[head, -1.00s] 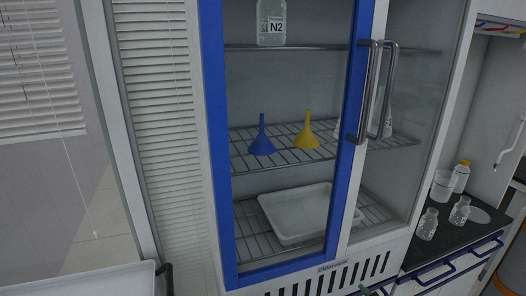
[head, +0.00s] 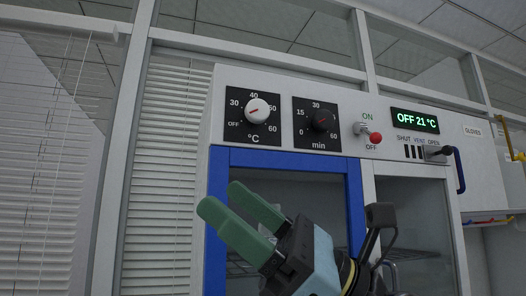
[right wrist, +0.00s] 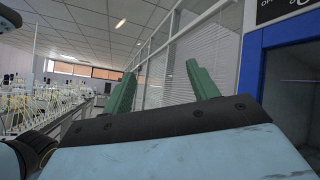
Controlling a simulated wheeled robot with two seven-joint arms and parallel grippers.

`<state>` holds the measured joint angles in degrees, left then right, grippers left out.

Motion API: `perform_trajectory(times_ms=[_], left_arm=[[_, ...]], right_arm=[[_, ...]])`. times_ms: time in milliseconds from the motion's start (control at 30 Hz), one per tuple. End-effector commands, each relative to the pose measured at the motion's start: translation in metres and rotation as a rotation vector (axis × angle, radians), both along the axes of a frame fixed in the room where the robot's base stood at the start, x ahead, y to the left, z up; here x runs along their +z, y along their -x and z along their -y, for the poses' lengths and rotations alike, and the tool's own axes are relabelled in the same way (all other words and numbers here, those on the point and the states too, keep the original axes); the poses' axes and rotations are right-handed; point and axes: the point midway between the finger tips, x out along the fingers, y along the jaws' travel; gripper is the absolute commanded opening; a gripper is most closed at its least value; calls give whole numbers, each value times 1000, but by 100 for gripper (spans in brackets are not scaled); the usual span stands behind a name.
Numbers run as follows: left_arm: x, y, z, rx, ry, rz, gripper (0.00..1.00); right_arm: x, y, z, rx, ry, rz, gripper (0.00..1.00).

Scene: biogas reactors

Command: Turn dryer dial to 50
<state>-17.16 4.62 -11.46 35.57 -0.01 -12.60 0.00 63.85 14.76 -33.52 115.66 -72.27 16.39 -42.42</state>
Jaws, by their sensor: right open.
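The dryer's temperature dial (head: 257,110) is a round white knob on a black plate marked OFF, 30, 40, 50, 60 and °C. Its short red mark appears to point toward the lower left, by OFF. The dryer display (head: 415,120) reads OFF 21 °C. My right gripper (head: 222,198) is open and empty, with green fingers, below the dial in front of the blue door frame, not touching the knob. Its fingers also show in the right wrist view (right wrist: 163,85), with a corner of a black plate (right wrist: 285,8) at top right. My left gripper is not in view.
Right of the dial are a black minute timer (head: 320,122), a toggle switch (head: 361,129), a red lamp or button (head: 375,138) and a vent lever (head: 438,151). The blue-framed glass door (head: 290,160) is below. White blinds (head: 170,170) stand on the left.

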Motion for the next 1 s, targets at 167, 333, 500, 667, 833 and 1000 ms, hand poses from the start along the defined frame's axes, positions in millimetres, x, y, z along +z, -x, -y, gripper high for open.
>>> perform_trajectory(times_ms=[167,333,500,667,833,1000], left_arm=[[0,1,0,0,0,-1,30],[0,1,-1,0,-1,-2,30],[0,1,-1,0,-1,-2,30],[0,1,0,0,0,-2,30],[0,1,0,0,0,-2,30],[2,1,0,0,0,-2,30]], right_arm=[[14,22,-45,-236,377,494,59],[28,12,-56,-523,729,898,59],[70,-8,-29,-873,1076,1201,59],[123,-9,16,-1190,1349,1333,59],[161,3,53,-1404,1523,1351,59],[173,4,65,-1472,1579,1344,59]])
